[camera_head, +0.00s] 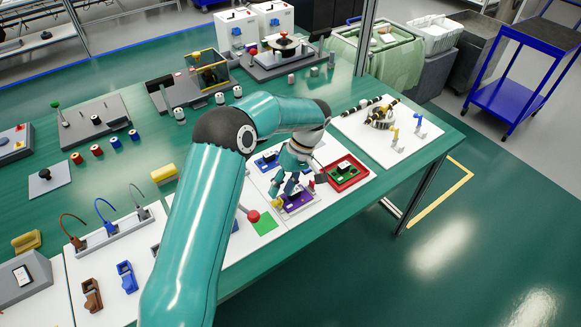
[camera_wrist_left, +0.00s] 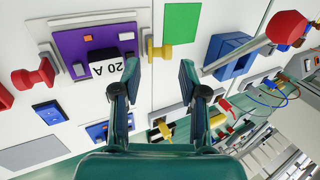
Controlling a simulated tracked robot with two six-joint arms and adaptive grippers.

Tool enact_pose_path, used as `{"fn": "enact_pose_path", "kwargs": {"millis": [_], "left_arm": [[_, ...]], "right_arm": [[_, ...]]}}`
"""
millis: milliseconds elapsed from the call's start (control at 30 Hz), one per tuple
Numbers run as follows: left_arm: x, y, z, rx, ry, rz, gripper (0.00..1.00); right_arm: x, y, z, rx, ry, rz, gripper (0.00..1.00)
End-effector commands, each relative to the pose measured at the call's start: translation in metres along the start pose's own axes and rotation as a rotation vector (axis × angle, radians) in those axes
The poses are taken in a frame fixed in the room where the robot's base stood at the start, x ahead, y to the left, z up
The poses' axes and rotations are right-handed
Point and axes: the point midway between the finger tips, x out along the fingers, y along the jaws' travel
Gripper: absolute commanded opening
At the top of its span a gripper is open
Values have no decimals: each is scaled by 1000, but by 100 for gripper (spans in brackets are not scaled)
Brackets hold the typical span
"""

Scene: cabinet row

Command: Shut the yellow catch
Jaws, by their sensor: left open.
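The yellow catch (camera_wrist_left: 160,50) sits at the edge of a purple plate (camera_wrist_left: 75,50) that carries a black block marked "20 A" (camera_wrist_left: 105,66). A red catch (camera_wrist_left: 33,76) is on the plate's opposite side. In the head view, the yellow catch (camera_head: 277,203) is beside the purple plate (camera_head: 299,203), just below my left gripper (camera_head: 283,192). In the wrist view, my left gripper (camera_wrist_left: 158,66) is open, its fingertips on either side of the yellow catch with gaps. Whether they touch it I cannot tell. My right gripper is in neither view.
A red tray (camera_head: 347,175) with a green board lies right of the purple plate. A red-knobbed lever (camera_head: 252,215) stands to the left by a green square (camera_head: 265,224). A blue socket (camera_wrist_left: 232,52) is near the lever in the wrist view. Other fixtures crowd the green table.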

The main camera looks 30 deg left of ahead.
Motion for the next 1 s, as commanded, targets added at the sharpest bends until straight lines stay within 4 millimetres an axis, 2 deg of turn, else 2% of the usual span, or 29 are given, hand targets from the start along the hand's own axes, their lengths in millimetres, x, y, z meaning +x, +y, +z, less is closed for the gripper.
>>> {"fn": "enact_pose_path", "kwargs": {"millis": [200,400,600,1000], "left_arm": [[-47,2,-1,-1,2,3,43],[-74,2,-1,0,1,1,43],[-86,1,0,0,0,-2,43],[-89,0,0,4,0,-1,45]], "right_arm": [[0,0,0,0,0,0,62],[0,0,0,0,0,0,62],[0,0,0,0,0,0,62],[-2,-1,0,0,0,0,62]]}}
